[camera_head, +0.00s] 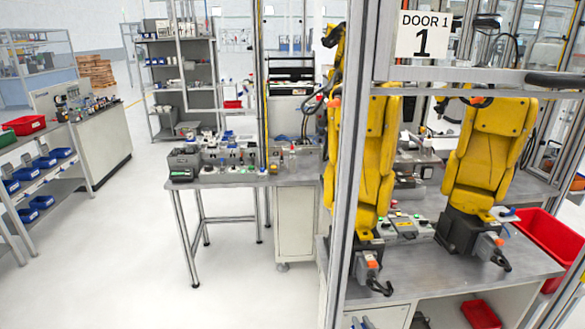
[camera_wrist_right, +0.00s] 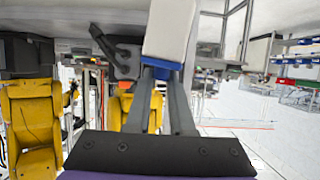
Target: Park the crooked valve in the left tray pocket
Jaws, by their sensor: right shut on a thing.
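In the right wrist view my right gripper (camera_wrist_right: 161,72) has its two grey fingers closed on the blue part of a white-and-blue piece (camera_wrist_right: 168,30). The piece's white block extends past the fingertips, towards the top of the picture. Whether this piece is the crooked valve I cannot tell. I cannot make out either gripper clearly in the head view. A small white-and-blue item (camera_head: 505,213) shows beside the right yellow arm in the head view. I cannot identify the tray or its left pocket for sure.
Two yellow robot arms (camera_head: 375,150) (camera_head: 490,145) stand on a grey bench (camera_head: 430,275). A metal post (camera_head: 352,150) stands before them. A red bin (camera_head: 548,245) is at the bench's right. Workbenches and shelves stand farther back. The white floor (camera_head: 140,250) on the left is clear.

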